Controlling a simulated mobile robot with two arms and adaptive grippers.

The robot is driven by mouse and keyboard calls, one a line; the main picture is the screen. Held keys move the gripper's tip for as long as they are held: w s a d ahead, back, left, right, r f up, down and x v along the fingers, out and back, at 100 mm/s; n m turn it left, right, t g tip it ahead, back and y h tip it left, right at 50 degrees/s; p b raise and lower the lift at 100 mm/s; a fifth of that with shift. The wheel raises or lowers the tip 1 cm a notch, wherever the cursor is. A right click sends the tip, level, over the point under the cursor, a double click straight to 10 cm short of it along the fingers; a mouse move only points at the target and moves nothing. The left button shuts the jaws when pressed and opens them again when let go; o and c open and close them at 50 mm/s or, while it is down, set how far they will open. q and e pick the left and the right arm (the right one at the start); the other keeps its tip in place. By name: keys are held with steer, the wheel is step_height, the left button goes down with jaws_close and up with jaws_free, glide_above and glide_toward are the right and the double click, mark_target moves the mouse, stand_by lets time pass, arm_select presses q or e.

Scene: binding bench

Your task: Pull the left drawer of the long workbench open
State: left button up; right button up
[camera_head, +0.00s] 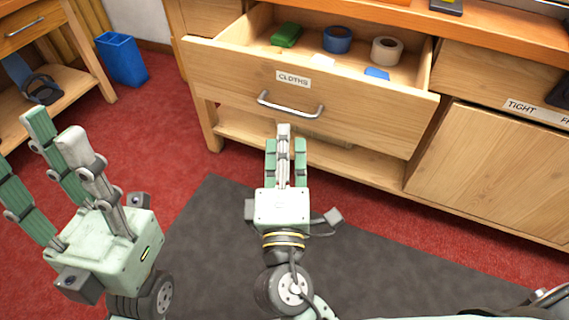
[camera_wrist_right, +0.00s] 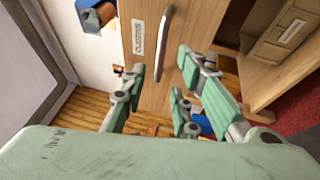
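The left drawer (camera_head: 345,117) of the long workbench, labelled "CLOTHS", stands pulled out, with its inside showing. Its metal bar handle (camera_head: 290,107) is on the front and also shows in the right wrist view (camera_wrist_right: 164,40). My right gripper (camera_head: 286,146) is just below the handle in the head view. In the wrist view its fingers are spread apart with nothing between them, and the handle appears beyond them, apart from the fingers. My left gripper (camera_head: 48,150) is at the left, open and empty, away from the bench.
The drawer holds a green item (camera_head: 286,35), a blue tape roll (camera_head: 338,39), a pale tape roll (camera_head: 386,50) and small pieces. A closed cupboard door (camera_head: 490,170) is to the right. A blue bin (camera_head: 122,60) and another bench stand left. The dark mat (camera_head: 390,260) is clear.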

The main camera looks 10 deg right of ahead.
steer(key=v, duration=0.5)
steer(key=shift+s, duration=0.25)
